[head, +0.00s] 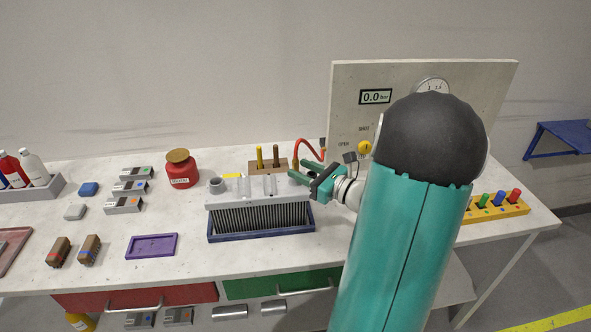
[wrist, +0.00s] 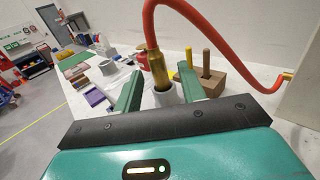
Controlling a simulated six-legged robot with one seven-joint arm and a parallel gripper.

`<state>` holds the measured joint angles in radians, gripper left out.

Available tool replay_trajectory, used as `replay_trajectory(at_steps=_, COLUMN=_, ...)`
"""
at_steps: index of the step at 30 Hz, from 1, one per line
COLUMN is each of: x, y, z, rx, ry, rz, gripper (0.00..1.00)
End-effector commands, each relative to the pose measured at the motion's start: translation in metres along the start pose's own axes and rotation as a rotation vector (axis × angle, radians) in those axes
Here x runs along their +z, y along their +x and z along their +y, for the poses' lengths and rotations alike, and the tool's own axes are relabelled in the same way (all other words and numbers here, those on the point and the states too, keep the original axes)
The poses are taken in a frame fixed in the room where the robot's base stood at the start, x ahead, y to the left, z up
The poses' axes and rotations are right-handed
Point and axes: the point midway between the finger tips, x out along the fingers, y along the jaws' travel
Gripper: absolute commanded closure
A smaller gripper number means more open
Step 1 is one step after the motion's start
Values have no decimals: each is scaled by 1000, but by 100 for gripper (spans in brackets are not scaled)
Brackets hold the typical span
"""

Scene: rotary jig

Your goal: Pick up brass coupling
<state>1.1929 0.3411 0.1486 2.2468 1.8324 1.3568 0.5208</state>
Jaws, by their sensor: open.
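The brass coupling (wrist: 157,70) is the gold-coloured end of a red hose (wrist: 190,12). It stands nearly upright in a pale round holder (wrist: 166,97). My gripper (wrist: 160,82) is open, with one green finger to the left of the coupling and one to the right in the wrist view. Gaps show on both sides, and whether either finger touches it cannot be told. In the head view my gripper (head: 303,173) is at the red hose's lower left end (head: 297,159), where the coupling is small and partly hidden.
A wooden block (head: 258,166) with upright pegs stands close to my gripper. A grey finned unit (head: 240,197) in a blue tray lies in front. The panel (head: 450,77) with gauge and 0.0 bar display rises behind. A red jar (head: 181,172) stands left.

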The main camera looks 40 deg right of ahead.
Motion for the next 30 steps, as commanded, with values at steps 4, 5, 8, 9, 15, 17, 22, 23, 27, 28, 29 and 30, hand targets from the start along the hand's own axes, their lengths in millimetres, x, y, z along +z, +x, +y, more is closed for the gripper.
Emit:
replay_trajectory(at_steps=4, x=0, y=23, z=1, rx=2, ry=0, rz=0, gripper=60)
replay_trajectory(at_steps=5, x=0, y=25, z=1, rx=1, ry=0, rz=0, gripper=60)
replay_trajectory(at_steps=8, x=0, y=27, z=1, rx=0, ry=0, rz=0, gripper=60)
replay_trajectory(at_steps=9, x=0, y=27, z=1, rx=0, ry=0, rz=0, gripper=60)
replay_trajectory(at_steps=15, x=0, y=26, z=1, rx=0, ry=0, rz=0, gripper=81)
replay_trajectory(at_steps=17, x=0, y=26, z=1, rx=0, ry=0, rz=0, gripper=93)
replay_trajectory(at_steps=22, x=0, y=26, z=1, rx=0, ry=-1, rz=0, gripper=100)
replay_trajectory(at_steps=23, x=0, y=26, z=1, rx=0, ry=-1, rz=0, gripper=100)
replay_trajectory(at_steps=27, x=1, y=26, z=1, rx=0, ry=-1, rz=0, gripper=100)
replay_trajectory(at_steps=28, x=1, y=26, z=1, rx=0, ry=-1, rz=0, gripper=100)
replay_trajectory(at_steps=29, x=2, y=26, z=1, rx=0, ry=-2, rz=0, gripper=100)
replay_trajectory(at_steps=30, x=4, y=26, z=1, rx=0, ry=-2, rz=-1, gripper=100)
